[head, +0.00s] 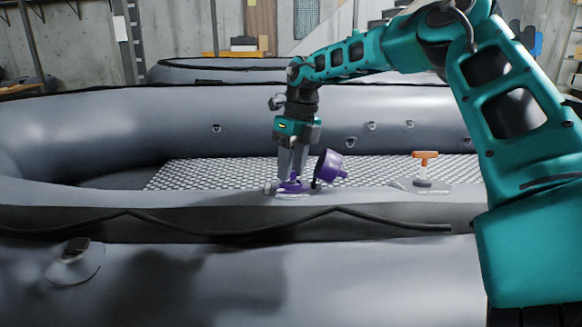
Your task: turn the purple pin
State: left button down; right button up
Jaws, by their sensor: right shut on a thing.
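The purple pin (292,186) sits low on the top of the near grey boat tube, at the middle of the head view. My right gripper (292,172) comes down on it from above, pointing downward, and is shut on it. The fingers hide part of the pin. A purple cap-like piece (329,166) stands tilted just right of the gripper, apart from the fingers. My left gripper is not in view.
The grey inflatable boat (380,270) fills the foreground, with a patterned floor (215,172) inside. An orange-topped T-handle (425,166) stands on the tube to the right. A black rope (200,228) runs along the near side. Another boat (215,70) lies behind.

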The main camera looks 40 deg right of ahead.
jog(key=n+y, duration=0.1)
jog(key=n, duration=0.4)
jog(key=shift+d, duration=0.2)
jog(key=shift+n+g, duration=0.4)
jog(key=shift+n, duration=1.3)
jog(key=o, duration=1)
jog(key=shift+o, duration=0.2)
jog(key=p+v, duration=0.2)
jog(key=v, duration=1.1)
jog(key=shift+d+p, duration=0.3)
jog(key=shift+p, duration=0.05)
jog(key=shift+f, duration=0.1)
